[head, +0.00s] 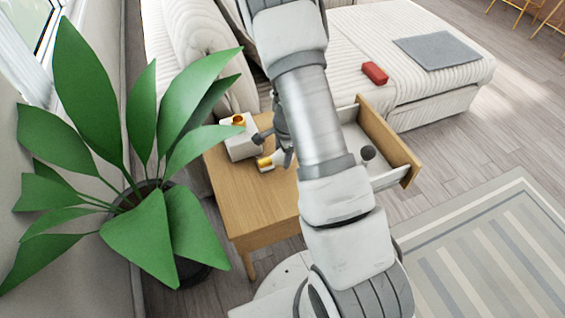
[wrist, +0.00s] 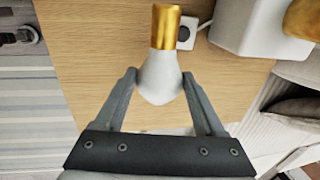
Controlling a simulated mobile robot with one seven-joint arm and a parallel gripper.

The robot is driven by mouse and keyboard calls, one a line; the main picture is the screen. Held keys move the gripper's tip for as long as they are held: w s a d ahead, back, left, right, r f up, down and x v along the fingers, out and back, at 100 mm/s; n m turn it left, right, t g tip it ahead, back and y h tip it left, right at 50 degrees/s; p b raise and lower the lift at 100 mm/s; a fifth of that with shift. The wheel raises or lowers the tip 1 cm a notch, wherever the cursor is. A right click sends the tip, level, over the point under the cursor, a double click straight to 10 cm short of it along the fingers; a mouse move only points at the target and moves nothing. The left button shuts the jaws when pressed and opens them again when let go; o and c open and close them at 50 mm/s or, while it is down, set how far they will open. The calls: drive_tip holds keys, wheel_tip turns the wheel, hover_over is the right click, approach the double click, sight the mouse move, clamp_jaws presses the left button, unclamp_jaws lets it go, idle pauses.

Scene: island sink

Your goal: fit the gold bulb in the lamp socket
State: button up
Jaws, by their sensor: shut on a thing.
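The gold bulb (wrist: 159,78) has a white glass body and a gold base. My gripper (wrist: 159,77) is shut on its glass, with the gold base pointing away from the gripper. In the head view the bulb's gold base (head: 263,162) shows over the wooden side table, just left of my gripper (head: 280,153), which is partly hidden by my arm. The lamp (head: 240,143) is a white block with a gold socket (head: 239,120) on top. It stands behind the bulb, which is apart from it. In the wrist view the socket (wrist: 303,18) is cut off at the upper right.
The wooden side table (head: 245,205) has an open drawer (head: 390,140) on its right with a dark round thing (head: 367,152) there. A large potted plant (head: 150,225) stands left. A small white switch-like block (wrist: 187,32) lies by the lamp. A red block (head: 374,72) lies on the sofa.

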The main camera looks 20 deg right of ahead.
sight(282, 161)
drive_tip(key=shift+f+b, duration=0.75)
drive_tip(key=shift+f, duration=1.2)
drive_tip(key=shift+f, duration=0.25)
drive_tip(key=o, duration=1.3)
drive_tip(key=shift+r, duration=0.1)
